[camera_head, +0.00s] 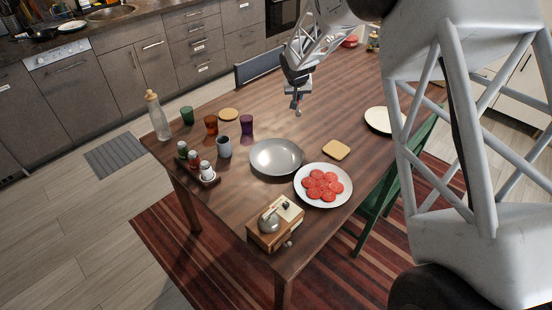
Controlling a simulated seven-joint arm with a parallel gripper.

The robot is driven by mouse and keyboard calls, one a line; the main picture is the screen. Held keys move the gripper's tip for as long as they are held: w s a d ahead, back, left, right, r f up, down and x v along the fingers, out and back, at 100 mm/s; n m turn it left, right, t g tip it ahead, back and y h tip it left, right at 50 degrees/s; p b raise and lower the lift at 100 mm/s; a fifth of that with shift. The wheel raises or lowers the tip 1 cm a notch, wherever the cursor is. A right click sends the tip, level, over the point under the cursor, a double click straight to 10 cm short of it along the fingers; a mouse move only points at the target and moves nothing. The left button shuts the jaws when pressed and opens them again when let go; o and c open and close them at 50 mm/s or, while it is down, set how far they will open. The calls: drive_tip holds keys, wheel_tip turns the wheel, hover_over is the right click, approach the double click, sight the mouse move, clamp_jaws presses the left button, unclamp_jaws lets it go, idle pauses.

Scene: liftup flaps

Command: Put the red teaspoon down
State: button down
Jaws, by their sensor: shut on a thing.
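My gripper (297,102) is in the upper middle of the head view, pointing down above the far part of the wooden table (330,100). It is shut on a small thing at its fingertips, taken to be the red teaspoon. The thing is too small here to make out its shape or colour clearly. I cannot tell how high it is above the table top. No other teaspoon can be made out on the table.
A grey pan (277,157), a plate of red slices (323,186), a wooden grinder box (275,222) and several cups stand nearer. A white plate (384,121) is at right.

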drive_tip(key=s+a+f, duration=0.1)
drive_tip(key=s+a, duration=0.1)
drive_tip(key=s, duration=1.3)
drive_tip(key=s+a+f+t+y, duration=0.1)
drive_tip(key=s+a+f, duration=0.1)
drive_tip(key=s, duration=1.4)
drive_tip(key=shift+a, duration=0.5)
drive_tip(key=shift+w, duration=0.2)
drive_tip(key=w+a+f, duration=0.1)
drive_tip(key=w+a, duration=0.2)
drive_tip(key=w, duration=1.2)
drive_tip(key=shift+w+a+f, duration=0.2)
drive_tip(key=shift+w, duration=0.05)
drive_tip(key=shift+f, duration=1.75)
drive_tip(key=shift+f, duration=0.2)
